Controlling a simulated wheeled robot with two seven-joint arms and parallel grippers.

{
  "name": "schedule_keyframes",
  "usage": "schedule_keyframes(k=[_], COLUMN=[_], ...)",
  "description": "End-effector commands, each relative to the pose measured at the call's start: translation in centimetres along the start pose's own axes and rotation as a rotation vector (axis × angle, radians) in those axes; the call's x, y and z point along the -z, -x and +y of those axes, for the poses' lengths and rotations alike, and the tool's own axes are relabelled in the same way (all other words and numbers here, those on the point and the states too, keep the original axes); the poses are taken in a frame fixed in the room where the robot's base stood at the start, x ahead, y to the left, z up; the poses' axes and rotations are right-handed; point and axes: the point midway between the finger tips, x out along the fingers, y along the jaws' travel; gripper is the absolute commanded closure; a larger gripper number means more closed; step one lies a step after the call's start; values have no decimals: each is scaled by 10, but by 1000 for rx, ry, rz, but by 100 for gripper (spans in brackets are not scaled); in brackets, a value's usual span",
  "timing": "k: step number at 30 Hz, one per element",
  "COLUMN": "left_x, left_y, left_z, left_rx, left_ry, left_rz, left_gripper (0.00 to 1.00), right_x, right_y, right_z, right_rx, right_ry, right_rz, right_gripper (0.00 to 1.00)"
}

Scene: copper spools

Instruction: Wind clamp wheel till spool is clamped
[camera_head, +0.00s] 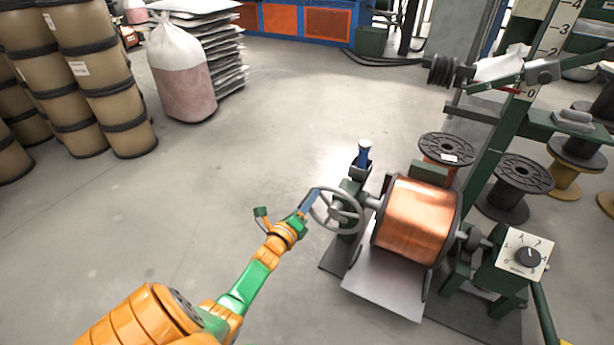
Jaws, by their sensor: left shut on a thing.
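The clamp wheel (351,232) is a grey spoked handwheel on the left side of the green machine. My left gripper (312,200) reaches in from the lower left and is shut on the wheel's rim at its left side. The copper spool (417,220) sits just right of the wheel, between the wheel's shaft and a hub on the right. Whether the clamp presses on the spool's side cannot be told from here. My right gripper is not in view.
A control box with a black dial (527,257) stands right of the spool. A blue-handled part (364,152) rises behind the wheel. Empty black spools (522,174) stand at the right. Stacked drums (100,85) and a sack (180,75) are at the back left. The middle floor is clear.

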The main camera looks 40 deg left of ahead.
Motion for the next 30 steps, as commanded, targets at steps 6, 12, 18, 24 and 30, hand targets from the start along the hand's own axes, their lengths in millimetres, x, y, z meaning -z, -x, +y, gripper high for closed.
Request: schedule_keyframes(k=[6,12,18,24,30], left_x=[4,12,21,28,32], left_y=[0,0,0,0,0], left_z=[-16,-29,-38,-45,-49], left_rx=[1,2,1,1,1], left_ry=[-200,-381,-537,-649,-717], left_rz=[0,1,0,1,2], left_gripper=[100,100,100,100,100], right_x=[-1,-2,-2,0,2], right_y=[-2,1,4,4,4], right_z=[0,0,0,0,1], right_rx=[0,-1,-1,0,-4], right_ry=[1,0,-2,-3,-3], right_rz=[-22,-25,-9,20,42], right_gripper=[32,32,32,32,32])
